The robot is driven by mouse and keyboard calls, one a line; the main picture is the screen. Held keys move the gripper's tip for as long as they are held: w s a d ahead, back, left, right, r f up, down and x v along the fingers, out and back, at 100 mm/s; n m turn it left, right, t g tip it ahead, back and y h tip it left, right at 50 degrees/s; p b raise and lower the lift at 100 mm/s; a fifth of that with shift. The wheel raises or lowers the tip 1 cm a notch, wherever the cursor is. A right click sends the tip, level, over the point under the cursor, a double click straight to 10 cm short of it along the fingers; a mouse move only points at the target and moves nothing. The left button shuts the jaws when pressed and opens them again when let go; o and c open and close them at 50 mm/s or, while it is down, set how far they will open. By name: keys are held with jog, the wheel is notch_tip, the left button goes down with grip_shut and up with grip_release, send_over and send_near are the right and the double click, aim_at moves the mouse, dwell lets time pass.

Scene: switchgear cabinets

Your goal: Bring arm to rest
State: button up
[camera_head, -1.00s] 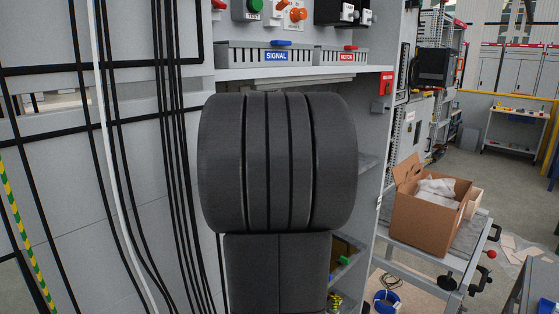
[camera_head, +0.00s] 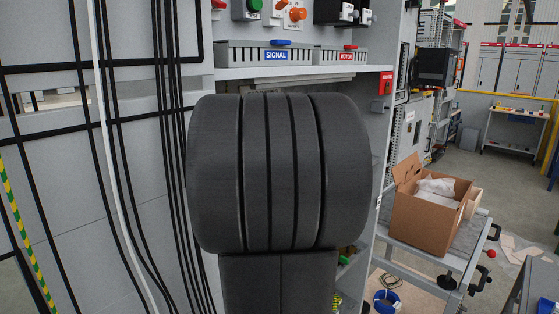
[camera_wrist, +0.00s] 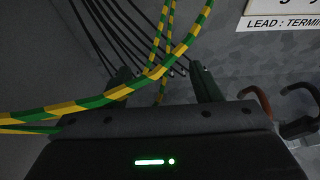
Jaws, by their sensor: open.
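My arm shows in the head view as a large dark ribbed joint above a dark link, in front of the shelf unit. My gripper is hidden in the head view. In the wrist view my gripper (camera_wrist: 166,85) shows with its two fingers apart and nothing seen between them but cables in the background. A green status light glows on its dark body. Green-yellow striped cables (camera_wrist: 150,72) pass across the view close to the fingers; I cannot tell if they touch.
Black cables (camera_wrist: 115,30) and a lead label (camera_wrist: 285,22) show behind the gripper. In the head view, SIGNAL (camera_head: 268,58) and MOTOR (camera_head: 338,58) bins stand on a shelf. A cardboard box (camera_head: 425,222) sits on a cart at right. Floor is open beyond it.

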notch_tip(320, 180, up, 2)
jog(key=shift+r, duration=0.1)
notch_tip(320, 180, down, 10)
jog(key=shift+f, duration=0.1)
notch_tip(320, 180, up, 3)
jog(key=shift+r+p, duration=0.1)
jog(key=shift+p, duration=0.85)
jog(key=shift+f+b, duration=0.6)
jog(key=shift+b, duration=0.5)
jog(key=shift+s+b, duration=0.1)
jog(key=shift+b, duration=0.3)
notch_tip(320, 180, up, 6)
jog(key=p, duration=0.4)
jog(key=shift+d+r, duration=0.1)
